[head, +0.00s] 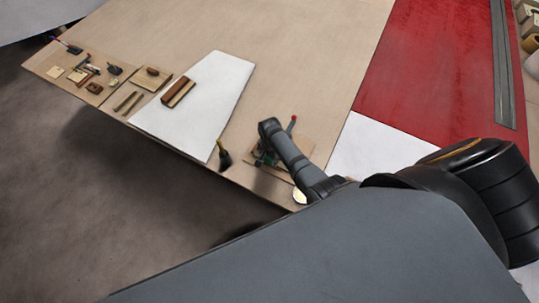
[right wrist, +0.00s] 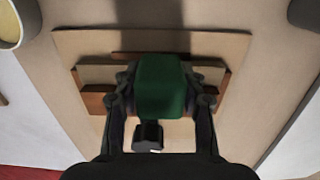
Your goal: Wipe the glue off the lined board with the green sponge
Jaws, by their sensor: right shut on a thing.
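My right gripper (right wrist: 160,100) is shut on the green sponge (right wrist: 161,82), whose block fills the space between the fingers in the right wrist view. In the head view my right gripper (head: 264,159) is over a small tan board near the table's front edge, with a bit of green at its tips. In the right wrist view this tan board (right wrist: 85,43) lies below the sponge, with beige and brown wooden strips (right wrist: 94,75) partly hidden behind it. I cannot tell whether the sponge touches them. I cannot make out lines or glue. My left gripper is not in view.
A large white sheet (head: 222,85) with a brown block (head: 178,92) lies to the left. A dark brush-like tool (head: 223,155) is at the front edge. A pale cup (right wrist: 10,25) stands near the board. Small tools and pieces lie far left; a red panel (head: 420,70) is right.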

